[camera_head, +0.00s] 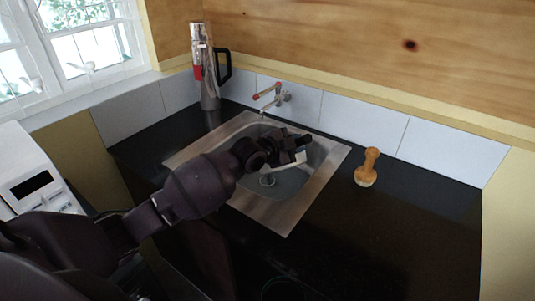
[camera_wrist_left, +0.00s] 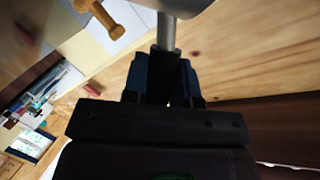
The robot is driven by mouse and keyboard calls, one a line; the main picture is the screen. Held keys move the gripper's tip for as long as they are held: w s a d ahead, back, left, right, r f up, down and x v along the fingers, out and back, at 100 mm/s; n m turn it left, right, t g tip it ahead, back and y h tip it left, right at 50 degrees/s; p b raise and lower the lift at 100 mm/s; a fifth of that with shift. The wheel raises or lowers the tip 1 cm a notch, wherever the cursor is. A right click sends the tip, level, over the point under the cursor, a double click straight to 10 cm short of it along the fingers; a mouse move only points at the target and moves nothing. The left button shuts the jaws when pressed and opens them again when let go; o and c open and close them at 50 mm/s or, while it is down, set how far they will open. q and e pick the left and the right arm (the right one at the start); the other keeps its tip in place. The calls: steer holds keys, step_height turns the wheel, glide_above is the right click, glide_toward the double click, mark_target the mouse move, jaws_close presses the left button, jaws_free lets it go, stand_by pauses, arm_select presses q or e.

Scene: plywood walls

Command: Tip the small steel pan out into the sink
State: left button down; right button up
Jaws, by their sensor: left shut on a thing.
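The steel sink (camera_head: 285,215) is set in the black worktop, with its drain visible in the basin. My left gripper (camera_head: 298,148) is above the basin, shut on the grey handle (camera_wrist_left: 166,32) of the small steel pan. Part of the pan's grey body (camera_wrist_left: 186,5) shows at the top edge of the left wrist view. In the head view, a pale edge, seemingly the pan (camera_head: 286,184), shows just below the gripper, over the basin. The gripper hides much of it. I cannot tell the pan's exact tilt or whether it holds anything. My right gripper is not in view.
A tap (camera_head: 270,97) stands at the sink's back edge. A tall steel flask (camera_head: 209,80) with a black handle stands at the back left. A wooden masher (camera_head: 367,168) stands right of the sink. The worktop at the front right is clear.

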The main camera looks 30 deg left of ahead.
arm_select(q)
steer(key=shift+w+a+r, duration=0.2)
steer(key=shift+a+r, duration=0.1)
steer(key=shift+r, duration=0.15)
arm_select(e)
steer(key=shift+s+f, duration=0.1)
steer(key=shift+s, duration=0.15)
